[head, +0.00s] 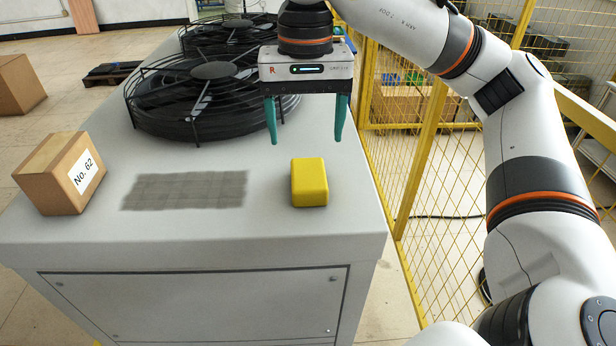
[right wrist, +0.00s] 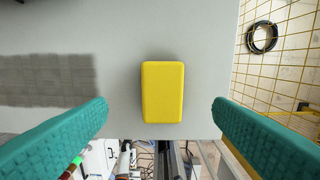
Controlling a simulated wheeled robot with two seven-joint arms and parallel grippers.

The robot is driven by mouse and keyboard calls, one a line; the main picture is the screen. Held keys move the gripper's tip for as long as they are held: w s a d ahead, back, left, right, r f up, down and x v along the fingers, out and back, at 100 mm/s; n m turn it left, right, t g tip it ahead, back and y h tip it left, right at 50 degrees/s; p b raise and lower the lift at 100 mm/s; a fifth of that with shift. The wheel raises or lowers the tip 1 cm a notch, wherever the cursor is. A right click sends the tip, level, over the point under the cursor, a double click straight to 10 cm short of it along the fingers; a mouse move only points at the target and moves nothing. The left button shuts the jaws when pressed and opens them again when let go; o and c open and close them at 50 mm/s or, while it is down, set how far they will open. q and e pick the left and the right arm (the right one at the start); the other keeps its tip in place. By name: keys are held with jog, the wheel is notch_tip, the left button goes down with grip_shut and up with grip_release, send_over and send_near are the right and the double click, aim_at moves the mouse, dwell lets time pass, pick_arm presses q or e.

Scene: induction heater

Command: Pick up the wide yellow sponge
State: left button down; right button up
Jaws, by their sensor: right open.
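The yellow sponge (head: 309,183) is a rounded block lying on the white cabinet top near its front right corner. In the right wrist view the sponge (right wrist: 162,92) sits near the middle, between the two fingers and apart from both. My right gripper (head: 305,140) has teal fingers, is open and empty, and points down above and slightly behind the sponge in the head view. Its fingers (right wrist: 160,122) show at both sides of the right wrist view. My left gripper is not in view.
The white cabinet (head: 200,235) carries a cardboard box (head: 58,175) labelled No. 62 at left, a grey mesh patch (head: 185,190) in the middle and black caged fans (head: 205,95) behind. A yellow mesh fence (head: 425,140) stands at the right. The top around the sponge is clear.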

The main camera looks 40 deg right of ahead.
aim_at(308, 166)
jog(key=f, duration=0.3)
jog(key=shift+w+d+f, duration=0.15)
jog(key=shift+w, duration=0.05)
jog(key=shift+d+f+p, duration=0.1)
jog(key=shift+f+p, duration=0.15)
jog(key=shift+p, duration=0.05)
notch_tip(308, 166, down, 4)
jog(key=shift+w+d+f+p, duration=0.1)
jog(key=shift+d+p, duration=0.05)
jog(key=shift+p, duration=0.8)
jog(key=shift+f, duration=0.3)
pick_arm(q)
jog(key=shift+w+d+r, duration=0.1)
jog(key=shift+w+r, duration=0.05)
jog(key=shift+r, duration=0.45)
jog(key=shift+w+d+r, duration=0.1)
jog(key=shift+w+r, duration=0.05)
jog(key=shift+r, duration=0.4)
pick_arm(e)
jog(key=shift+c, duration=0.6)
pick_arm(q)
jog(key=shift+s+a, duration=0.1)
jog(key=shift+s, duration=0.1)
pick_arm(e)
jog(key=c, duration=0.9)
